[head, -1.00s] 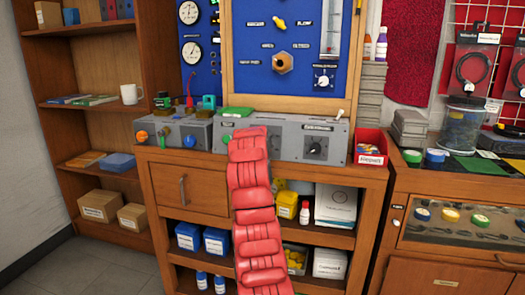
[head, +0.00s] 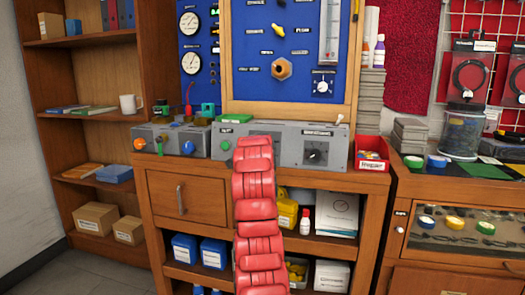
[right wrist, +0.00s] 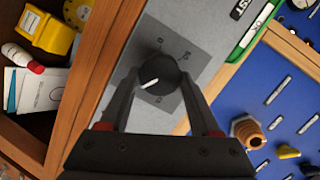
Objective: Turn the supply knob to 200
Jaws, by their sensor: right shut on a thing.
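A round black knob (right wrist: 160,74) with a white pointer line sits on a dark square plate on the grey console in the right wrist view. Its pointer points to the lower left of that picture; the scale marks are too small to read surely. My right gripper (right wrist: 165,85) is shut on this knob, a finger on each side. In the head view my red right arm hides the gripper and the held knob in front of the grey console (head: 285,150). Another black knob (head: 315,154) shows uncovered right of the arm. My left gripper is not in view.
A blue panel (head: 263,35) with gauges and a brass hex fitting (head: 282,68) stands behind the console. A grey box with orange and blue knobs (head: 170,140) is at left. A red bin (head: 371,153) stands at right. Shelves with boxes lie below.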

